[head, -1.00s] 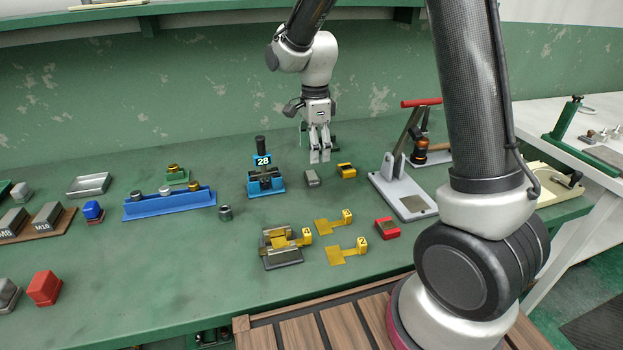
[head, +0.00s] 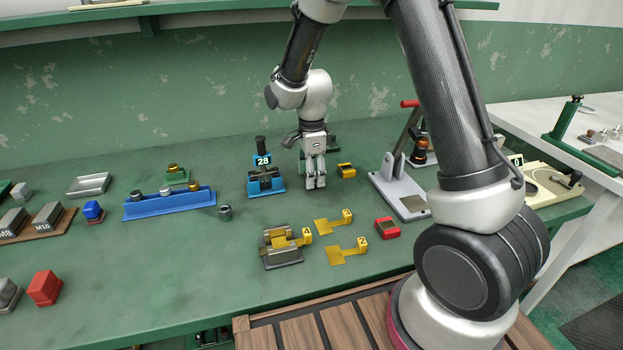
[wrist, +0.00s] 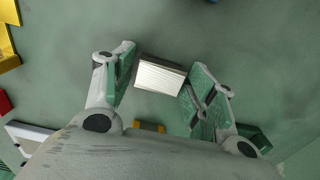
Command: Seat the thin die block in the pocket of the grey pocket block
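My gripper (head: 316,187) points down over the green bench, right of the blue stand marked 28. In the wrist view, its fingers are open on either side of a small, flat-topped grey block (wrist: 160,76), which looks like the thin die block. The fingers appear close to its sides, and I cannot tell whether they touch. In the head view my gripper hides this block. A grey block with bronze-coloured pieces and a yellow tag (head: 283,257) sits at the front middle. I cannot tell for sure whether it is the pocket block.
The blue stand (head: 266,180) is close left of my gripper; a yellow-and-black block (head: 346,171) is close right. A lever press (head: 398,195) stands further right. Yellow tagged plates (head: 340,257) and a red block (head: 387,228) lie in front. A blue rail (head: 170,204) is left.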

